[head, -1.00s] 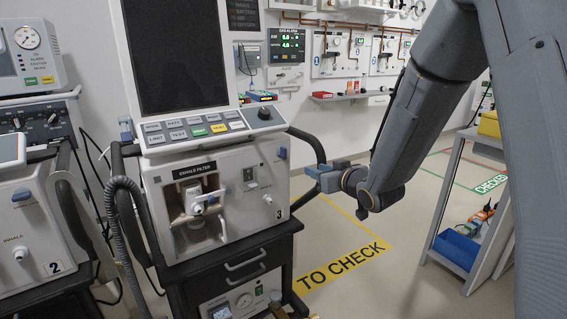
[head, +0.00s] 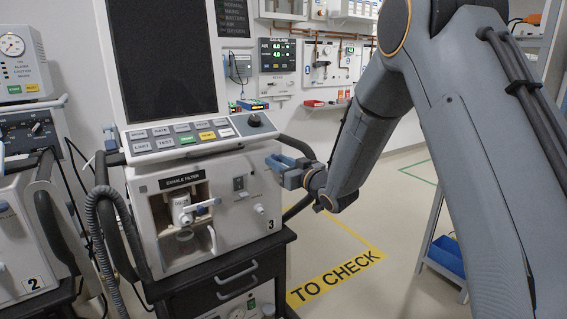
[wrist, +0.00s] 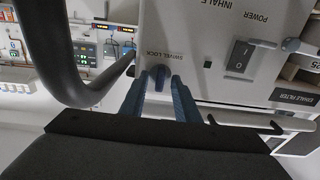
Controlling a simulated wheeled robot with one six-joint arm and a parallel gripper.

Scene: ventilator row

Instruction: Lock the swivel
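The swivel lock is a small dark-blue knob (wrist: 160,76) on the pale side panel of ventilator 3 (head: 232,225), beside an upside-down SWIVEL LOCK label (wrist: 160,52). In the wrist view the blue fingers of my gripper (wrist: 157,84) stand apart, one on each side of the knob. I cannot tell whether they touch it. In the head view my gripper (head: 279,163) reaches the machine's right front edge from the right, and its fingers hide the knob there.
A dark curved handle rail (wrist: 85,92) runs close beside my gripper. A power switch (wrist: 240,54) is on the same panel. Ventilator 2 (head: 25,235) stands at the left. Floor marked TO CHECK (head: 335,278) is clear at the right.

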